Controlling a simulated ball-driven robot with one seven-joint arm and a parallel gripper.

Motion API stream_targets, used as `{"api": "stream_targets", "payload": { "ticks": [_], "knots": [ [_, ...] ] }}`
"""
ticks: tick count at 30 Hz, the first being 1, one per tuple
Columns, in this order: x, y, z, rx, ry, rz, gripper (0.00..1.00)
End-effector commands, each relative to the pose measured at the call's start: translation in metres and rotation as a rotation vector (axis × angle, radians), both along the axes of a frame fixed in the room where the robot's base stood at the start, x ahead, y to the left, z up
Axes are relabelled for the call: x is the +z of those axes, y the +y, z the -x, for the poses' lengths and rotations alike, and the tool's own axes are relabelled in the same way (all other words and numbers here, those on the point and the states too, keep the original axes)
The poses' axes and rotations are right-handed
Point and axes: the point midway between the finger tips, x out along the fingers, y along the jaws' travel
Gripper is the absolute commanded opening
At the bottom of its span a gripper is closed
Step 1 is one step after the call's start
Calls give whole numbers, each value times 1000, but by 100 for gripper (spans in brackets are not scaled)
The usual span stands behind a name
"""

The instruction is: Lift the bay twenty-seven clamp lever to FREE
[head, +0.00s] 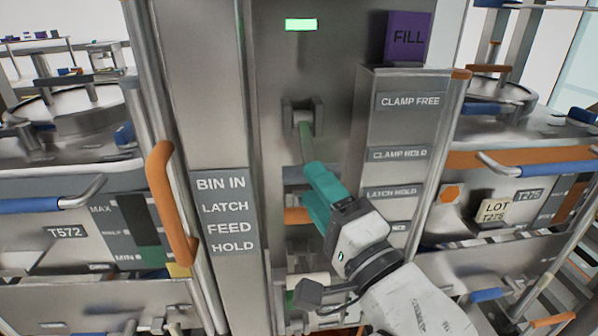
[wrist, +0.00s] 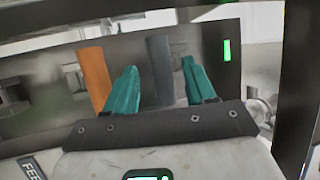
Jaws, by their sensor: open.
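My gripper (head: 311,170) reaches in from the lower right against the steel column, its teal fingers open. A dark grey bar (head: 294,175) shows behind the fingers, a little below the CLAMP HOLD plate (head: 399,153). In the wrist view my gripper (wrist: 160,68) has this grey bar (wrist: 159,70) between and beyond its two fingers; contact cannot be told. An orange bar (head: 296,215) lies lower; it also shows in the wrist view (wrist: 95,78), outside the left finger. The CLAMP FREE plate (head: 410,101) is higher up. No plate reading twenty-seven is legible.
A grey bracket with a stub (head: 302,117) sits above the fingers, under a lit green lamp (head: 301,25). An orange upright handle (head: 171,203) and a BIN IN sign (head: 222,184) stand left. A purple FILL box (head: 408,37) tops the right panel.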

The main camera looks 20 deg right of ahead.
Motion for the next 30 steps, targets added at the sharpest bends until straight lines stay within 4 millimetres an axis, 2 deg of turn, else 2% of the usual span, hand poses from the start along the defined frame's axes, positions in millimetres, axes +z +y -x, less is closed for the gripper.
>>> {"api": "stream_targets", "payload": {
  "ticks": [3, 9, 14, 22, 30],
  "knots": [
    [9, 2, -22, -1, 0, 1, 55],
    [14, 4, -45, -1, 0, 0, 55],
    [15, 5, -53, -1, 0, 0, 55],
    [15, 5, -54, 0, 0, 0, 55],
    [15, 5, -54, 0, 1, 0, 29]
  ]
}}
